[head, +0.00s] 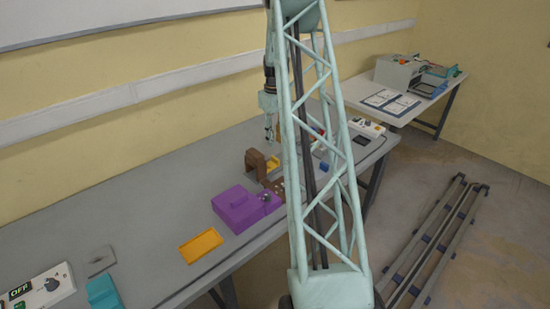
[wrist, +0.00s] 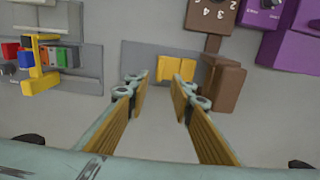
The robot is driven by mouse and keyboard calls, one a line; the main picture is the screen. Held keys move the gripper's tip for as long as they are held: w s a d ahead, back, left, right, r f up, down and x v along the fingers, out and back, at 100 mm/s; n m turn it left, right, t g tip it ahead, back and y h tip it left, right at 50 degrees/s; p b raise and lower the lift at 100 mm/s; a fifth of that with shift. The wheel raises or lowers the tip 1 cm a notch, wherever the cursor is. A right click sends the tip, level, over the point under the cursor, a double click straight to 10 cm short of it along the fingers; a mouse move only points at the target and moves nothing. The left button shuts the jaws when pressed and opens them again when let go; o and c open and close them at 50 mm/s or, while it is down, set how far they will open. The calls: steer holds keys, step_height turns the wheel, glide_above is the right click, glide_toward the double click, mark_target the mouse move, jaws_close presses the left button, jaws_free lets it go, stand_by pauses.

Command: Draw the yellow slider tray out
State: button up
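My gripper (wrist: 158,92) is open and empty, its two fingers spread well apart with bare grey surface between them. In the head view my gripper (head: 270,133) hangs above the table, over the brown box. A yellow piece (wrist: 176,69) sits just beyond the fingertips in the wrist view, beside the brown box (wrist: 222,82). It also shows in the head view (head: 272,163), partly hidden by the brown box (head: 254,162). A flat orange-yellow tray (head: 200,246) lies on the table in front of the purple box. I cannot tell which one is the slider tray.
The purple box (head: 245,207) stands close to the brown box. A yellow clamp-like part (wrist: 40,72) with coloured blocks is at the left in the wrist view. A white switch box (head: 42,289) and a teal block (head: 103,292) are near left. The table's back left is clear.

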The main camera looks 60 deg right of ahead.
mark_target(275, 158)
steer(key=shift+f, duration=5.05)
jaws_close()
